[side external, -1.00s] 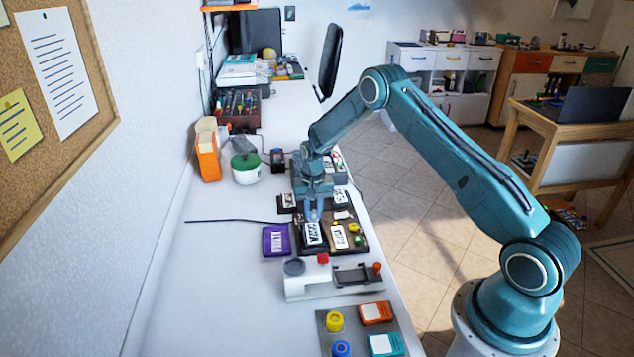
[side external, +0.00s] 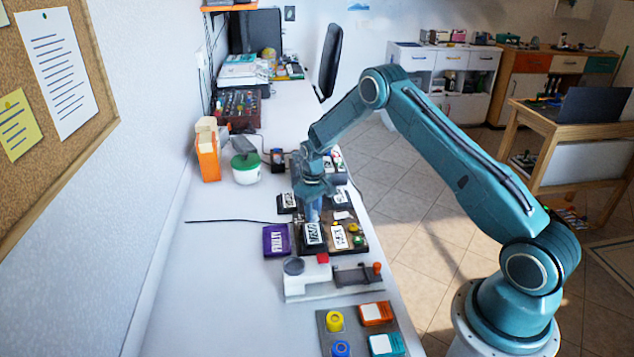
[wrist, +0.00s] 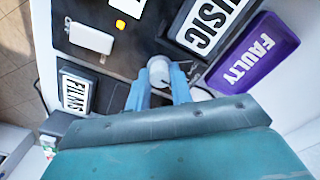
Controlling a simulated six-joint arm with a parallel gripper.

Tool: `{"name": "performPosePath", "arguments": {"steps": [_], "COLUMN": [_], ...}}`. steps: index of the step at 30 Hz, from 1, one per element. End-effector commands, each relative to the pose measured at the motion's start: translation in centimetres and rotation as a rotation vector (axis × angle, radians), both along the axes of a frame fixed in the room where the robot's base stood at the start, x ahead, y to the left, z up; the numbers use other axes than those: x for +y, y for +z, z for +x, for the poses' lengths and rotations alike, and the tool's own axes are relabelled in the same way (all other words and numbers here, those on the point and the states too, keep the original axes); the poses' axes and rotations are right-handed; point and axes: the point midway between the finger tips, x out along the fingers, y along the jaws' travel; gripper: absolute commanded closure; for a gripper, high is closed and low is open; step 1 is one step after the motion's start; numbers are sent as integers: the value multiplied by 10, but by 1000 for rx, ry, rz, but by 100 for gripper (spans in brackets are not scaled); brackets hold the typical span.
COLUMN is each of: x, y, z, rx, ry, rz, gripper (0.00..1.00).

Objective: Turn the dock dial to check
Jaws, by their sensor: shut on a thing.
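The dock is a dark board (side external: 359,243) on the white bench, with labelled cases and small coloured buttons on it. Its dial appears to be the pale grey round knob (wrist: 159,69) in the wrist view. My gripper (wrist: 162,84) has both fingers closed around this knob, pointing down at the board. In the side view my gripper (side external: 313,214) hides the knob. The dial's markings and the position it points to cannot be read.
A purple FAULTY case (wrist: 245,62) and a black MUSIC case (wrist: 204,28) lie close to the fingers. A FILMS case (wrist: 76,92) is on the other side. A grey-white device (side external: 305,284) stands in front. Bare bench lies to the left.

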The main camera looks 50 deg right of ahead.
Motion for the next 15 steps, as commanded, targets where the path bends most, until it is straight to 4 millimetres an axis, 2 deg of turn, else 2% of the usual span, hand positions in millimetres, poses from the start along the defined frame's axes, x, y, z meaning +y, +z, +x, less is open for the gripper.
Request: {"name": "performPosePath", "arguments": {"steps": [6, 15], "x": [0, 0], "y": [1, 1], "z": [1, 1], "rx": [-2, -3], "ry": [73, 88], "rz": [0, 0], "gripper": [100, 100]}}
